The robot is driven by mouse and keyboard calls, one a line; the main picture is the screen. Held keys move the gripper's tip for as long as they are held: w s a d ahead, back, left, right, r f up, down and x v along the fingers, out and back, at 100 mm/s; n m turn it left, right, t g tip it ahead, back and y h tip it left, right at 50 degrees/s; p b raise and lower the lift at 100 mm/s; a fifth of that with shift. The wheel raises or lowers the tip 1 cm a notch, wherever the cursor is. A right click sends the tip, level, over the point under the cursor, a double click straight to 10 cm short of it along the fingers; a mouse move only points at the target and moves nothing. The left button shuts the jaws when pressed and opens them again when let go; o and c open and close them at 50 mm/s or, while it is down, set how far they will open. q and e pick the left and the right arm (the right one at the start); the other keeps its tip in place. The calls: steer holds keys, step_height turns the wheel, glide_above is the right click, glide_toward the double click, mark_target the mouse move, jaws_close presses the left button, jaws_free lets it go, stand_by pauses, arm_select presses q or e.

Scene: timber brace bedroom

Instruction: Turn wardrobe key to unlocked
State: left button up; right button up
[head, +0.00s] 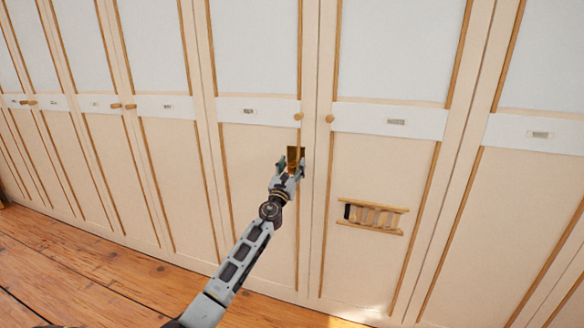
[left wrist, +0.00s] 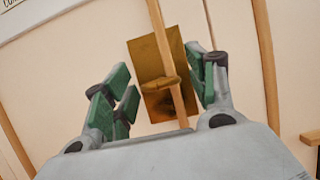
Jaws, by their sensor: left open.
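A brass lock plate (left wrist: 147,58) is on the wardrobe door (head: 258,170) and also shows in the head view (head: 293,151), partly behind my gripper. A small brass-coloured piece, seemingly the key (left wrist: 160,84), stands out from the plate and lies roughly crosswise in the left wrist view. A thin wooden strip runs down over the plate beside it. My left gripper (head: 291,166) is in front of the plate. Its green-padded fingers (left wrist: 162,75) are open, one on each side of the key, and seem apart from it. My right gripper is out of view.
Round wooden knobs (head: 298,116) and (head: 329,118) sit above the lock. A small ladder-like wooden rack (head: 372,217) is on the door to the right. White bands with small label holders cross the doors. The plank floor (head: 90,270) is clear at the lower left.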

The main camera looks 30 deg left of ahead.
arm_select(q)
steer(key=shift+c, duration=0.5)
steer(key=shift+c, duration=1.2)
steer(key=c, duration=0.7)
